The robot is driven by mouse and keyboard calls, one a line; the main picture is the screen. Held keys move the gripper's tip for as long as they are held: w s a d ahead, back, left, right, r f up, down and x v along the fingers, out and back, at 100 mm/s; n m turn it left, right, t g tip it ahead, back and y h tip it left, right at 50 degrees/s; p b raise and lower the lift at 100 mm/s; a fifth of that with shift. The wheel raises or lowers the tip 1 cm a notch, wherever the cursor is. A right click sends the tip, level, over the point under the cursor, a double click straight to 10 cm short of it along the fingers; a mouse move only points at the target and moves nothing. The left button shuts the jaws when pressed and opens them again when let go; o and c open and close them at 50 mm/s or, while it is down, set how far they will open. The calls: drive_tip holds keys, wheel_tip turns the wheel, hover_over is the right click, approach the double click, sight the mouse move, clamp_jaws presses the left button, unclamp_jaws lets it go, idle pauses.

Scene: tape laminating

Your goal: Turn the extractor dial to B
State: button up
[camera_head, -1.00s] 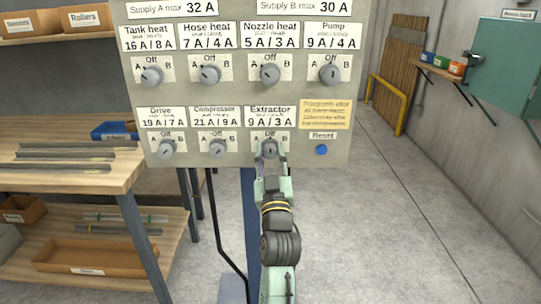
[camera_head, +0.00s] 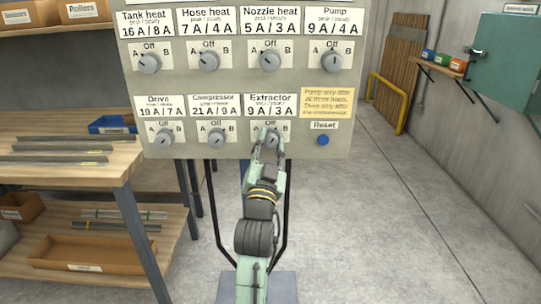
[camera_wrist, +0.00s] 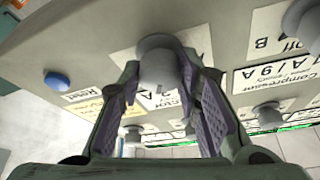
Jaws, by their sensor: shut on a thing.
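The compressor dial (camera_head: 217,138) is close on the left. The blue Reset button (camera_head: 323,140) is on the right. The nozzle heat dial (camera_head: 270,60) is above. A wooden workbench (camera_head: 90,180) stands at left. The floor (camera_head: 390,230) at right is clear.

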drive_tip(key=shift+f+m+g+h+b, duration=0.15)
drive_tip(key=shift+m+h+b, duration=0.25)
drive_tip(key=shift+m+b, duration=0.45)
drive_tip(key=shift+r+m+g+h+b, duration=0.15)
drive_tip(key=shift+m+h+b, duration=0.25)
drive_tip(key=shift+m+b, duration=0.45)
drive_tip(key=shift+m, duration=0.4)
drive_tip(key=o, duration=1.1)
drive_tip(key=shift+o, duration=0.2)
drive_tip(key=v, duration=1.2)
drive_tip(key=shift+a+r, duration=0.1)
drive_tip(key=shift+a, duration=0.05)
